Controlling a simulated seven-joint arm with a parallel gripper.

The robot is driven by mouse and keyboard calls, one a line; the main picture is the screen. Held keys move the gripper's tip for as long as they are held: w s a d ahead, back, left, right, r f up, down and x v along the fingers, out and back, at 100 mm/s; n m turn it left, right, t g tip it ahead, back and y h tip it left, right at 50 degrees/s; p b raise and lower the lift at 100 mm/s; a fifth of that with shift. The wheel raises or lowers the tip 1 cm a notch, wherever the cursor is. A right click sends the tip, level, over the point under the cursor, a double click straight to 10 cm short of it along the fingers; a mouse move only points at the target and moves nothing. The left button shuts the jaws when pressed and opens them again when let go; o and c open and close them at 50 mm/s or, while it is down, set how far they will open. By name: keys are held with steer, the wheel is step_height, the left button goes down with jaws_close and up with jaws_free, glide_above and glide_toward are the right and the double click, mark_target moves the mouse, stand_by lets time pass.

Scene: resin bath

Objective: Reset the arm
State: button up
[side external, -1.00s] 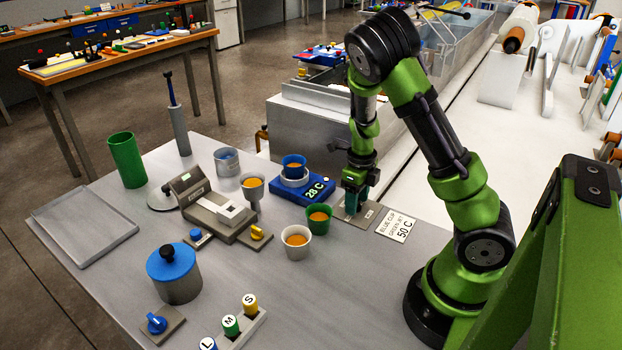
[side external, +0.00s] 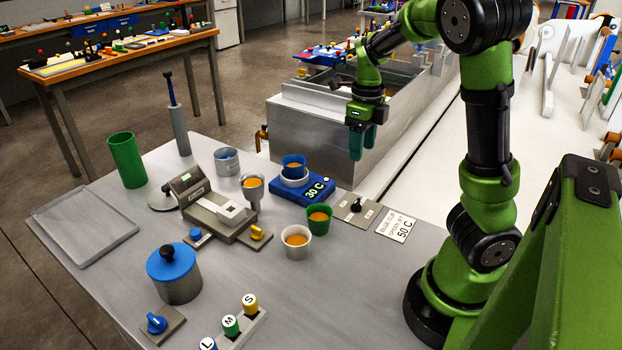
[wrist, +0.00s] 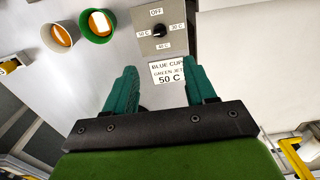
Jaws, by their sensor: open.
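My gripper (side external: 363,143) is raised in the air above the table's back right edge, fingers pointing down. In the wrist view its two teal fingers (wrist: 160,92) are spread apart with nothing between them. Below it is a grey plate with a black knob (side external: 355,206); in the wrist view the knob (wrist: 159,31) is ringed by labels including OFF and several temperatures. Beside it lies a card (side external: 397,226) reading BLUE CUP, GREEN JET, 50 C. A blue cup (side external: 293,163) of orange liquid sits on a blue heater (side external: 315,190) whose display reads 30 C.
A green cup (side external: 319,214), a white cup (side external: 296,240) and a grey cup (side external: 252,184) hold orange liquid. A grey metal tank (side external: 310,137) stands behind the table. A blue-lidded pot (side external: 173,274) and a flat tray (side external: 85,225) are at left.

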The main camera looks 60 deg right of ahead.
steer(key=shift+r, duration=0.5)
steer(key=a+f+n+t+y, duration=0.25)
steer(key=a+n, duration=0.95)
steer(key=n, duration=0.8)
steer(key=s+a+r+n+t, duration=0.4)
steer(key=a+r+n, duration=0.4)
steer(key=n, duration=0.4)
steer(key=shift+s+a+r+t, duration=0.15)
steer(key=shift+s+r+t, duration=0.2)
steer(key=shift+s+r, duration=0.15)
